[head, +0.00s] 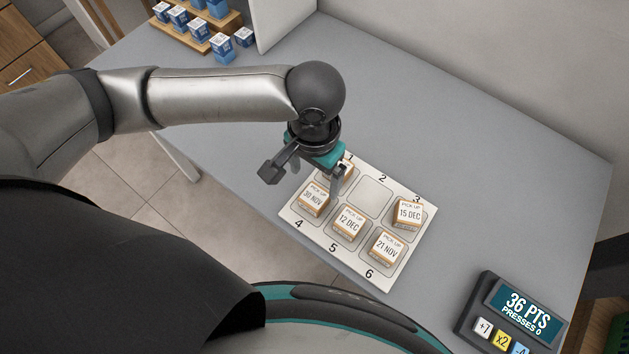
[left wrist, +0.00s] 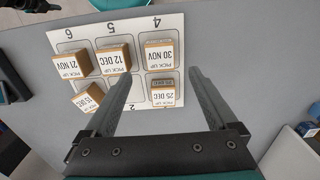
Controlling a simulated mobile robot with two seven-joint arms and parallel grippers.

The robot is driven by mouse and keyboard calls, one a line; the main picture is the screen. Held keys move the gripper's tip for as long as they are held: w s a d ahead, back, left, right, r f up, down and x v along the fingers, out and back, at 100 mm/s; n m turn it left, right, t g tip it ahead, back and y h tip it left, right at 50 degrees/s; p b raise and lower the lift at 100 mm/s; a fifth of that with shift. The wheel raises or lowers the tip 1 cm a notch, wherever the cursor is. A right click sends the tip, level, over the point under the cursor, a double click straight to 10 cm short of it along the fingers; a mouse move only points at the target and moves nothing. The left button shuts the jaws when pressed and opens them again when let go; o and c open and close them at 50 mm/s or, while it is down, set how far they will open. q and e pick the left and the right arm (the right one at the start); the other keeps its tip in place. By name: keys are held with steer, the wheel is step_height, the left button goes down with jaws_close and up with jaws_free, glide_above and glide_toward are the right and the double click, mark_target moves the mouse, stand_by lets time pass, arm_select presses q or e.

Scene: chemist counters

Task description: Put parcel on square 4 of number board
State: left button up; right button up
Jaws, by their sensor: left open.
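The number board (head: 327,238) lies on the grey counter, squares 1 to 3 along its far side and 4 to 6 nearer me. Square 4 bears the 30 NOV parcel (head: 313,199), which also shows in the left wrist view (left wrist: 159,55). The 12 DEC parcel (head: 349,222) is on 5, 21 NOV (head: 386,247) on 6, 15 DEC (head: 408,213) on 3. Square 2 (head: 372,196) is empty. The 25 DEC parcel (left wrist: 163,93) is on square 1, partly hidden in the head view. My left gripper (head: 304,181) is open and empty above the board's square 1 and 4 end.
A points device (head: 513,315) reading 36 PTS stands at the counter's right front. Blue boxes (head: 221,47) stand on and by a wooden rack at the far left, beside a white panel (head: 285,22). The counter behind the board (head: 450,120) is clear.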

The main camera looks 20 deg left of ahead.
arm_select(q)
step_height(320, 180, up, 3)
